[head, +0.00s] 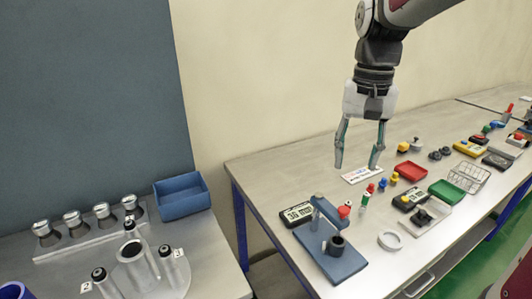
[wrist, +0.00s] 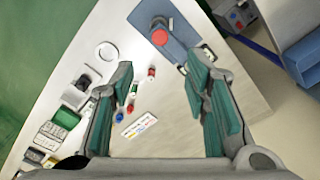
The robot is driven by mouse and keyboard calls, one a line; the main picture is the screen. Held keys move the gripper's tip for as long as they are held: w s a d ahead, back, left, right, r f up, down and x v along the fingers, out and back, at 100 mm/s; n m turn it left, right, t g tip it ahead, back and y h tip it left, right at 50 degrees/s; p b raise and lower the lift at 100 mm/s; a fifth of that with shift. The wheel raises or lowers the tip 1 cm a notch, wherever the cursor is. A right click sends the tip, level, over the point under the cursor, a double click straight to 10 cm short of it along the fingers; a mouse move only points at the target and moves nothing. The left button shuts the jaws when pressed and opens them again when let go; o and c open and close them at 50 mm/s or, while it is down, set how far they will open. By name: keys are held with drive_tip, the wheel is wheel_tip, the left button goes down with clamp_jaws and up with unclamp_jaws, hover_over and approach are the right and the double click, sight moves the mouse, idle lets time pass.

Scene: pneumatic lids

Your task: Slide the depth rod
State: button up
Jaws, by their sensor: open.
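A blue depth-gauge stand (head: 344,265) is at the near left part of the right-hand table, with a blue post and arm and a dark cup (head: 336,246) on its base. A red knob (head: 344,211) shows at the arm; it looks like the top of the depth rod, whose shaft I cannot make out. A display (head: 297,213) reading about 16 mm lies beside the stand. In the wrist view the red knob (wrist: 160,37) and blue base (wrist: 181,42) are at the top, beyond the fingertips. My gripper (head: 357,166) is open and empty, pointing down above the table, behind the stand.
A white label card (head: 362,174) lies below my gripper. A blue bin (head: 181,197) is on the left table.

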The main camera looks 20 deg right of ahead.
sight(345, 209)
wheel_tip(345, 209, down, 13)
drive_tip(key=shift+r, duration=0.15)
idle(0.4)
clamp_jaws()
